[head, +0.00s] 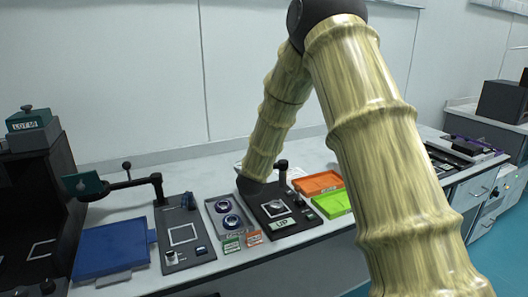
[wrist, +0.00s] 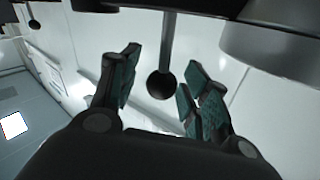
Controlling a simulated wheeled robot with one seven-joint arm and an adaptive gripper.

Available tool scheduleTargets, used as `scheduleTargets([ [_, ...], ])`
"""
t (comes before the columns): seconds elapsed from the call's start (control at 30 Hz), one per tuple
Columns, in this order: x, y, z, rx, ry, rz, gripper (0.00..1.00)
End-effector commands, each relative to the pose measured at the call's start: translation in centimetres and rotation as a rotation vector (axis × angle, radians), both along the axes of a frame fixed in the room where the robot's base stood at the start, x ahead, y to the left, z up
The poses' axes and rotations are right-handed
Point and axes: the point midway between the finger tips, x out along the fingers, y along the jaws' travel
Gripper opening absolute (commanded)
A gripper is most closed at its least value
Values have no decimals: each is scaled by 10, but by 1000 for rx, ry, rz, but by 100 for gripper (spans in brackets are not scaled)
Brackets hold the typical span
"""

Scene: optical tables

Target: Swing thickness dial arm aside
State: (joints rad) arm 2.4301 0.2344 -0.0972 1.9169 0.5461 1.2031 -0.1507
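In the wrist view a black ball knob (wrist: 161,85) on a thin stem sits between the green-padded fingertips of my gripper (wrist: 158,78). The fingers are apart. Gaps show beside the knob, narrower on the right, and I cannot tell if that finger touches. The stem joins a dark bar (wrist: 190,6), apparently the dial arm, with a grey cylinder (wrist: 270,42) at its right. In the head view my arm's dark end (head: 250,187) is over the middle station. A black post (head: 282,170) stands beside it on a black plate (head: 290,228). My arm hides the fingers and knob there.
Orange (head: 318,183) and green (head: 332,204) trays lie right of the station. A grey holder with round parts (head: 229,217) is at its left.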

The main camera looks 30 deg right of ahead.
Motion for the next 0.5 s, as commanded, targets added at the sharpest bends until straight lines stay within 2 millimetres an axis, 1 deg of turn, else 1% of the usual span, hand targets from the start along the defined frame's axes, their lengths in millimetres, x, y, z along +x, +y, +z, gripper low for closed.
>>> scheduleTargets([
  [0.3, -2, 3, -1, 0, 2, 2, 47],
  [0.37, -5, 6, -1, 1, 3, 3, 47],
  [0.5, -18, 17, -1, 0, 5, 3, 47],
])
